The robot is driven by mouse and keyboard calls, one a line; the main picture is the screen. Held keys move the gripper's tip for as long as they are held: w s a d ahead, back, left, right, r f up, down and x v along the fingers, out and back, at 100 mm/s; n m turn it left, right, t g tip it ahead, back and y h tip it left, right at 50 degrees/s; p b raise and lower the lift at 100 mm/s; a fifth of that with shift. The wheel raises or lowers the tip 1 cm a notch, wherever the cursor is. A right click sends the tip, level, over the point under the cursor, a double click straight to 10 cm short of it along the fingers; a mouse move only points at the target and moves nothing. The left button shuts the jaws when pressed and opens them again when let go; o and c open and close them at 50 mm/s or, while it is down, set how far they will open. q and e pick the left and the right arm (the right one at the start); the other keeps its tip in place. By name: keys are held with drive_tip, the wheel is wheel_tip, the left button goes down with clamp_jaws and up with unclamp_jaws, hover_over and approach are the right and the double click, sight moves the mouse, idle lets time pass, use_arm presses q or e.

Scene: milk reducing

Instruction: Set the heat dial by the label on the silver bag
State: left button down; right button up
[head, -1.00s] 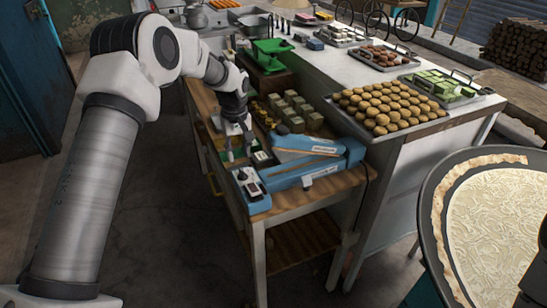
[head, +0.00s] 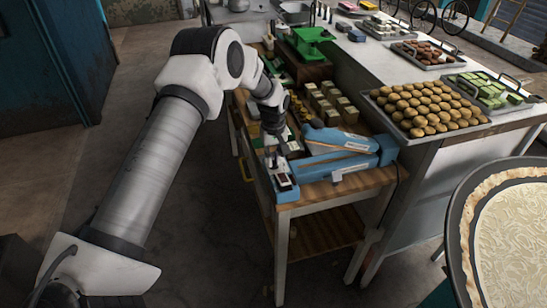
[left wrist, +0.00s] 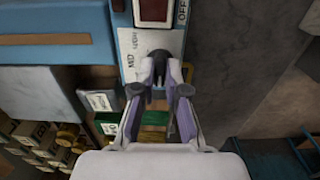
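A blue sealing machine (head: 340,165) lies on the wooden cart; its front control panel (head: 284,181) has a red display. In the left wrist view, the white dial plate (left wrist: 150,35) reads OFF, MID and other partly legible words. The dark heat dial (left wrist: 158,55) is at the tips of my left gripper (left wrist: 160,72), with one finger on each side. There is a gap between the fingers; I cannot tell whether they touch the dial. A pale silvery piece (left wrist: 35,92) lies left, but I cannot tell whether it is the silver bag. My right gripper is out of view.
Small wrapped blocks (head: 330,100) and a green scale (head: 308,40) stand behind the machine on the cart. A tray of round cookies (head: 420,105) is on the white counter to the right. A large round pan (head: 510,230) is at the lower right.

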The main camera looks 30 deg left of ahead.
use_arm(q)
drive_tip(key=shift+m, duration=0.3)
drive_tip(key=shift+f+m+b, duration=0.1)
drive_tip(key=shift+m+b, duration=0.4)
drive_tip(key=shift+m, duration=0.7)
drive_tip(key=m, duration=0.3)
drive_tip(key=shift+m+b, duration=0.3)
drive_tip(key=shift+b, duration=0.1)
drive_tip(key=m, duration=0.3)
drive_tip(key=shift+m+b, duration=0.3)
drive_tip(key=m, duration=0.3)
drive_tip(key=shift+m+b, duration=0.3)
drive_tip(key=m, duration=0.6)
drive_tip(key=shift+b, duration=0.4)
drive_tip(key=m, duration=0.7)
drive_tip(key=shift+b, duration=0.35)
